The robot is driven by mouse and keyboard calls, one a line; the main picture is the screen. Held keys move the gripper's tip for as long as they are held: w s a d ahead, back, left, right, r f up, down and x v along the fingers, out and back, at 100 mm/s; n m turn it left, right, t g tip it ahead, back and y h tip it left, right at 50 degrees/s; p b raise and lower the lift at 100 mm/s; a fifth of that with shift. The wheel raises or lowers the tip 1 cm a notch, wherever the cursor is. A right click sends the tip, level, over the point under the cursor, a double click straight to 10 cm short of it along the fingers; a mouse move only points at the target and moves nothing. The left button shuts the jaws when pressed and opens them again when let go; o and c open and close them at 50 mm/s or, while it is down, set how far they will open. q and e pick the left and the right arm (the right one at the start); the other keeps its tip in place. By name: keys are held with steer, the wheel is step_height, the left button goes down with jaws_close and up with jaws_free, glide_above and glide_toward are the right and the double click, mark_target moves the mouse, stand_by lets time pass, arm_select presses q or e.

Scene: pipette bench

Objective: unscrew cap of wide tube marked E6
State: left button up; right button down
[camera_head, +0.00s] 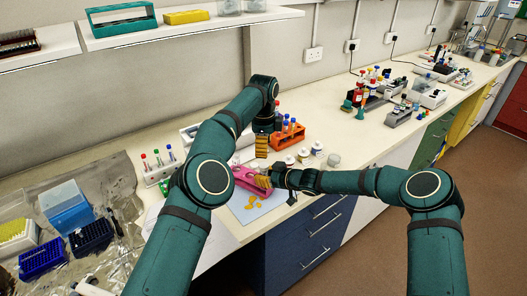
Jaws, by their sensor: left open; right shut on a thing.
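A pink rack (244,175) stands on the bench in the middle, partly behind my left arm. My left gripper (262,152) is open, pointing down just above and behind the rack's right end. My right gripper (264,182) reaches in from the right at the rack's right end and is shut, apparently on the rack's edge; the contact is too small to see clearly. No wide tube marked E6 can be made out; no label is readable, and the arms hide part of the rack.
An orange rack (288,138) with blue-capped tubes stands behind the grippers. Several white-lidded jars (303,155) stand to its right. A white rack (160,173) of capped tubes and blue tip boxes (68,206) are left. A pale blue mat (257,208) lies at the front edge.

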mark_target(264, 165)
arm_select(q)
steer(key=shift+f, duration=3.85)
steer(key=shift+c, duration=0.2)
jaws_close()
steer(key=shift+n, duration=1.1)
steer(key=shift+r, duration=0.1)
steer(key=shift+r, duration=1)
steer(key=shift+r, duration=0.1)
